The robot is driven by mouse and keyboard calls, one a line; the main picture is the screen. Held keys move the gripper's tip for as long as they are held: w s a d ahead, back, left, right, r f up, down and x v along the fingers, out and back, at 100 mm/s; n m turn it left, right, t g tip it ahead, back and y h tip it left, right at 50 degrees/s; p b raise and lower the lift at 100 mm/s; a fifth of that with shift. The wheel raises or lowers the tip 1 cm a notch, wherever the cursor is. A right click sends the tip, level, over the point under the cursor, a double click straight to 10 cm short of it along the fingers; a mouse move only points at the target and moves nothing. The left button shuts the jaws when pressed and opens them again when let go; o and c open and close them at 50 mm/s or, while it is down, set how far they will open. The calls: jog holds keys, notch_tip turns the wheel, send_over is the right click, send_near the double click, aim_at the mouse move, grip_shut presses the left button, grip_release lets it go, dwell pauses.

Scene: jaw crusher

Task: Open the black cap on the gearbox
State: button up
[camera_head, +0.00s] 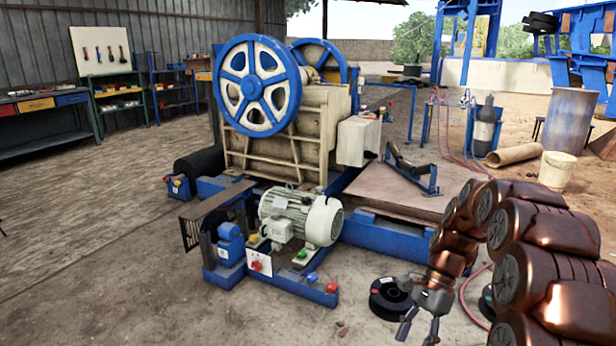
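A small blue housing (230,243), which looks like the gearbox, sits on the blue base frame at the front left of the crusher. A dark spot on its top may be the black cap, but it is too small to tell. A cream electric motor (302,217) stands to its right. My gripper (418,336) hangs low at the bottom right of the picture, over the dirt floor, with its fingers pointing down and spread apart. It holds nothing that I can see and is well to the right of the blue housing.
The jaw crusher (295,130) with its blue-spoked flywheel (257,86) stands behind the motor. A black disc (390,299) lies on the ground beside my gripper. A red hose (466,292) runs nearby. The floor in the left foreground (110,290) is clear.

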jog(key=s+a+r+n+t+h, duration=0.1)
jog(key=s+a+r+n+h, duration=0.1)
jog(key=s+n, duration=0.8)
jog(key=s+a+r+n+t+h, duration=0.1)
jog(key=s+a+r+n+h, duration=0.2)
jog(key=s, duration=1.3)
notch_tip(320, 180, up, 24)
jog(key=s+d+t+p, duration=0.1)
jog(key=p, duration=2.2)
jog(key=shift+s+f+n, duration=0.15)
jog(key=shift+s+n, duration=0.05)
jog(key=shift+n, duration=0.1)
